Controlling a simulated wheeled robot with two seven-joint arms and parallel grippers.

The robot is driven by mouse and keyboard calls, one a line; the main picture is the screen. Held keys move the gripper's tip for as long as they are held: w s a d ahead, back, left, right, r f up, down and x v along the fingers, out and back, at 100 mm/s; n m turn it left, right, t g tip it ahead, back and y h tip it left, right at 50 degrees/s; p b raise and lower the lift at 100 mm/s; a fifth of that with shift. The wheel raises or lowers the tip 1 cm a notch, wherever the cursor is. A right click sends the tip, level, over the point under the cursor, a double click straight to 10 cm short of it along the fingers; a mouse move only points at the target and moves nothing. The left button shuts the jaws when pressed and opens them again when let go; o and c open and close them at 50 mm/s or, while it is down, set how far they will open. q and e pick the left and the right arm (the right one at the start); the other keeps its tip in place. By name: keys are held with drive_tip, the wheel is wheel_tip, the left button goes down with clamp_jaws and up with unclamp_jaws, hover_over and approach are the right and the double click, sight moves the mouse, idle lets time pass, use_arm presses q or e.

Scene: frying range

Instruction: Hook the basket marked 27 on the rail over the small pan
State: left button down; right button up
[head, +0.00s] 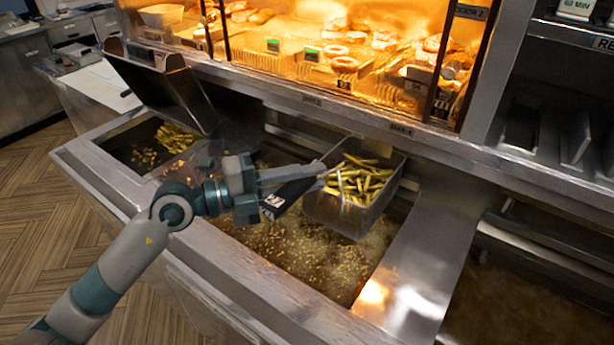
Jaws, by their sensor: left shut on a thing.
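A metal basket (352,214) full of fries hangs over the wide pan of bubbling oil (290,250). A black tag or handle plate (287,196) with a pale mark sits at its left side; the mark is too small to read. My left gripper (318,174) is shut on the basket's handle side, at its left edge. A smaller pan (118,148) with loose fries lies at the left end of the fryer. A metal rail (290,135) runs along the back of the wide pan, partly hidden by the basket. My right gripper is out of view.
A tilted metal panel (172,98) stands over the smaller pan. A lit food display (340,45) rises behind the fryer. A flat steel divider (428,265) lies right of the wide pan, with another dark pan (510,290) beyond. The fryer's front edge (255,295) runs below my arm.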

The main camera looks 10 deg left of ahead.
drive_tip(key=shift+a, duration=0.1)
use_arm(q)
drive_tip(key=c, duration=1.5)
unclamp_jaws()
drive_tip(key=shift+c, duration=0.2)
drive_tip(key=shift+f, duration=0.1)
drive_tip(key=shift+a, duration=0.15)
use_arm(e)
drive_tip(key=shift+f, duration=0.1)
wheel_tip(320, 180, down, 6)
drive_tip(key=b, duration=0.6)
use_arm(q)
drive_tip(key=b+v, duration=0.2)
drive_tip(key=v, duration=1.5)
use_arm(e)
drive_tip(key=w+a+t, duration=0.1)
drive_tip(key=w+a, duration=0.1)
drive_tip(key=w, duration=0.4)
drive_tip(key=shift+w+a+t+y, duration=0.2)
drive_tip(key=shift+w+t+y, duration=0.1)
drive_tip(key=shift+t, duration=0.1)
use_arm(q)
drive_tip(key=shift+s, duration=0.1)
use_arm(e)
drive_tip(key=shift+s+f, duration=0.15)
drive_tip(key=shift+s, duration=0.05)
use_arm(q)
drive_tip(key=shift+a, duration=0.1)
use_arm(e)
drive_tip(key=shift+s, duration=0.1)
